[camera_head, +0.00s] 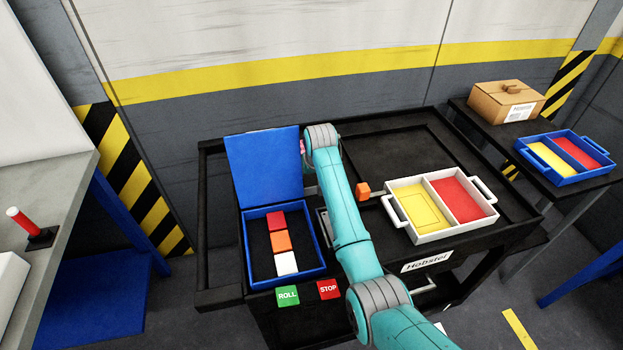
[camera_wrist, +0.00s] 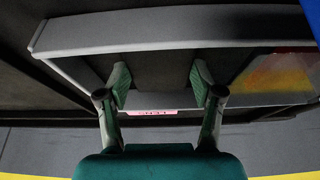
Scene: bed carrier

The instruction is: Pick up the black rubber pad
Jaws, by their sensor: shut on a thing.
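In the wrist view, my gripper (camera_wrist: 160,88) has its two green-padded fingers on either side of a dark, flat surface, which looks like the black rubber pad (camera_wrist: 158,70). The fingers are set well apart and closed on it. A light grey bar (camera_wrist: 170,30) crosses behind the fingertips. The pad's outline blends into the dark background, so its full extent is unclear. In the head view, my teal arm reaches over the middle of the black cart, and the fingers and pad are hidden there.
A blue box (camera_head: 323,257) with an open lid holds red, orange and white blocks left of my arm. A white tray (camera_head: 421,239) with yellow and red compartments stands right of it. A small orange block (camera_head: 362,190) lies close to my arm. The cart's back right is clear.

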